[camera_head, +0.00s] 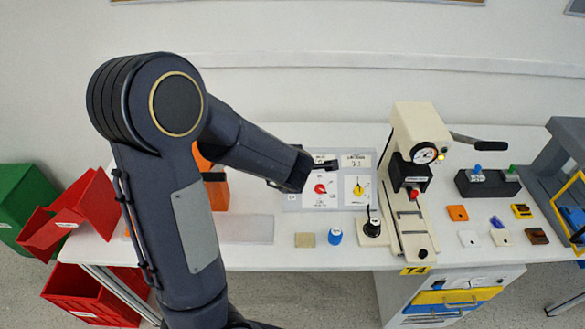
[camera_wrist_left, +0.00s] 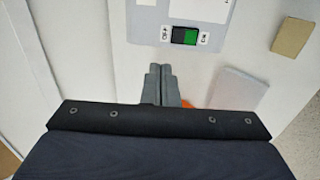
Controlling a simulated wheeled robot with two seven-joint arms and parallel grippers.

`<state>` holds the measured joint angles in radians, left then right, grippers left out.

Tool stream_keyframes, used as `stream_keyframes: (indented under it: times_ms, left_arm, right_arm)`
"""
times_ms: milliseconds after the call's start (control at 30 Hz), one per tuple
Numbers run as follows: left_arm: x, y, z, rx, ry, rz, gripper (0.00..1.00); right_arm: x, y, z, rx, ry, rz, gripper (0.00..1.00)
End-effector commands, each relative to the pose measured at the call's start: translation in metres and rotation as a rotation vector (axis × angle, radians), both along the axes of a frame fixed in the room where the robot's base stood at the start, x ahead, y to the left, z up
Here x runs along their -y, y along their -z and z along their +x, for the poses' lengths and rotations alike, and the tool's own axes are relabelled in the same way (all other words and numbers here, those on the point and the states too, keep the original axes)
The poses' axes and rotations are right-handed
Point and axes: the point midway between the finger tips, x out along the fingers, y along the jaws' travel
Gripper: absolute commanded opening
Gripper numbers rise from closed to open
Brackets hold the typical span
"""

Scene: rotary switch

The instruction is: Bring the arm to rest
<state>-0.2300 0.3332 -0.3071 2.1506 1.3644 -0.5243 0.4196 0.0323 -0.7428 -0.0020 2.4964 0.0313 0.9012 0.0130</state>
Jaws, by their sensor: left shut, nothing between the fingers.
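The switch panel (camera_head: 292,203) lies on the white table and carries a red knob (camera_head: 320,189) and a yellow knob (camera_head: 358,189) on white plates. My left gripper (camera_head: 334,164) is above the panel's upper part, apart from both knobs as far as I can tell. In the left wrist view its two fingers (camera_wrist_left: 161,72) are shut together with nothing between them. Just beyond them a black and green rocker switch (camera_wrist_left: 185,36) with small labels sits on a grey panel (camera_wrist_left: 146,30). My left arm hides the table behind it. My right gripper is not in view.
A press with a dial gauge (camera_head: 421,153) stands right of the panel. A black knob (camera_head: 373,226), a blue cap (camera_head: 335,236) and a tan block (camera_head: 305,240) are near the front edge. Several small pieces lie at right. Red bins (camera_head: 90,295) stand at left.

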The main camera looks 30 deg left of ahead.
Motion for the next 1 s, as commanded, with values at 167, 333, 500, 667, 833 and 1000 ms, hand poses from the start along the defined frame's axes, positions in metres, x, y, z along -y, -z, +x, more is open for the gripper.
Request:
stream_keyframes:
  times_ms: [167,333,500,667,833,1000]
  left_arm:
    - [0.0,0.0,0.0,0.0,0.001,0.001,0.0]
    - [0.0,0.0,0.0,0.0,0.002,-0.001,0.0]
    - [0.014,-0.022,0.004,0.06,0.148,-0.026,0.0]
    - [0.061,-0.082,-0.017,0.194,0.597,-0.009,0.0]
    - [0.111,-0.118,-0.099,0.225,1.158,0.186,0.0]
    - [0.12,-0.101,-0.187,0.067,1.552,0.435,0.0]
  right_arm:
    - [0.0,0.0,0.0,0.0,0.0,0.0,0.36]
    - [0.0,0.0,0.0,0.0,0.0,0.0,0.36]
    - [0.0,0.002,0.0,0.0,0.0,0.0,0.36]
    - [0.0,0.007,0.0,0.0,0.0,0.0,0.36]
    - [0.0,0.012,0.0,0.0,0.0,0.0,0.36]
    - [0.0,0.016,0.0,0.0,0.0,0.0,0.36]
